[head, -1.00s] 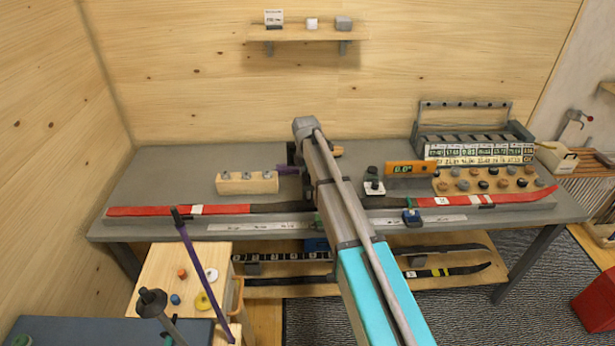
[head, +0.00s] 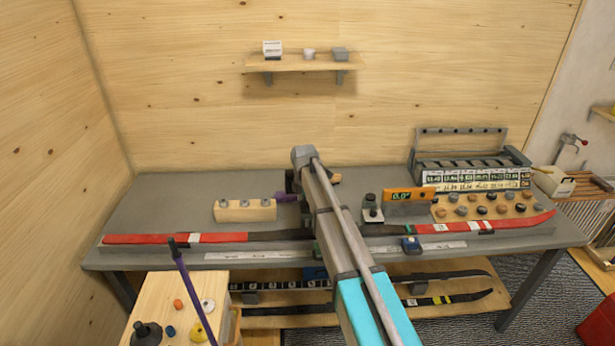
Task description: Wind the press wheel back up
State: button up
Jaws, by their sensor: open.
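No press wheel can be made out for certain. A red ski (head: 180,238) lies along the front of the grey bench (head: 180,195), its middle hidden behind my arm. A small dark device with a white face (head: 372,211) stands on the bench just right of my arm, beside an orange gauge (head: 409,195) that seems to read 0.0. My arm reaches from the bottom over the bench. My gripper is hidden behind the arm, so its place relative to any wheel does not show. A purple piece (head: 286,197) shows just left of the arm.
A wooden block (head: 244,210) with grey knobs stands on the left. A peg board (head: 487,206) and a rack with labels (head: 475,180) stand on the right. A small wooden table (head: 160,287) with a purple rod (head: 190,280) is at the front left. A shelf (head: 305,65) hangs behind.

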jog(key=m, duration=1)
jog(key=shift+w+d+y, duration=0.1)
jog(key=shift+y, duration=0.2)
jog(key=m, duration=0.4)
jog(key=shift+m, duration=0.3)
jog(key=m, duration=0.5)
jog(key=shift+d+y, duration=0.1)
jog(key=shift+y, duration=0.2)
jog(key=m, duration=0.5)
jog(key=shift+t, duration=0.3)
jog(key=m, duration=0.5)
jog(key=shift+d, duration=0.1)
jog(key=m, duration=0.5)
jog(key=shift+t, duration=0.3)
jog(key=m, duration=0.5)
jog(key=shift+m, duration=0.5)
notch_tip(320, 180, up, 14)
jog(key=s+p, duration=0.1)
jog(key=p, duration=1.2)
jog(key=shift+p, duration=0.4)
jog(key=shift+s+f, duration=0.1)
jog(key=shift+d+h, duration=0.1)
jog(key=shift+h, duration=0.3)
